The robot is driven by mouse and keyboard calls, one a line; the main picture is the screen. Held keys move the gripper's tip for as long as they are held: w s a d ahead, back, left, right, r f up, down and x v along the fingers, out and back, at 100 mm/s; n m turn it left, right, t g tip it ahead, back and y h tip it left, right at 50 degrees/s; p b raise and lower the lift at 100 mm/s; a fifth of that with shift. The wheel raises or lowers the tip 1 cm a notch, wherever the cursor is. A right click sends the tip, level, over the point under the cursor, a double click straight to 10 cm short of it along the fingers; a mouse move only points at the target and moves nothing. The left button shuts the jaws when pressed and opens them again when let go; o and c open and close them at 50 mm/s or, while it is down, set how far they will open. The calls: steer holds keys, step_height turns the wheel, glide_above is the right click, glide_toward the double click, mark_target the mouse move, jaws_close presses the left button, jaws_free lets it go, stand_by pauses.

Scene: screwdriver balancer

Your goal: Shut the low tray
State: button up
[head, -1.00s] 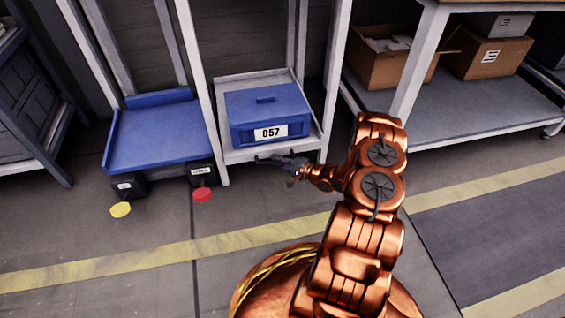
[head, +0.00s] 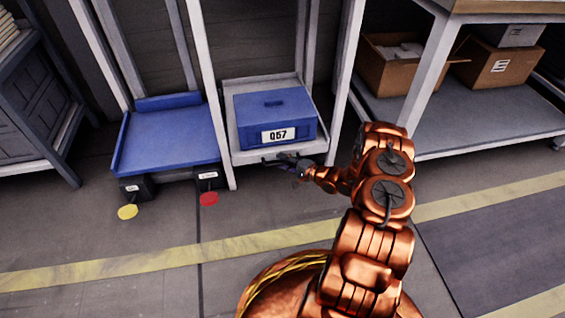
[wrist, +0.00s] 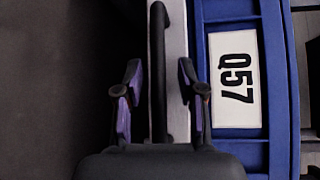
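The low tray (head: 232,159) is a pale grey pull-out shelf between upright posts, with a blue lidded box (head: 274,104) labelled Q57 on it. A dark bar handle (wrist: 158,70) runs along the tray's front and shows in the wrist view. My gripper (head: 270,160) is at the tray's front edge. In the wrist view my gripper (wrist: 158,95) has one finger on each side of the handle, with gaps visible, so it is open around the bar. The box label (wrist: 235,79) lies just right of the fingers. The tray's back part is partly hidden by the box.
A bench with cardboard boxes (head: 402,75) stands right. The floor in front is mostly clear.

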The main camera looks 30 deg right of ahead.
steer(key=shift+s, duration=0.1)
steer(key=v, duration=1.2)
stand_by(0.4)
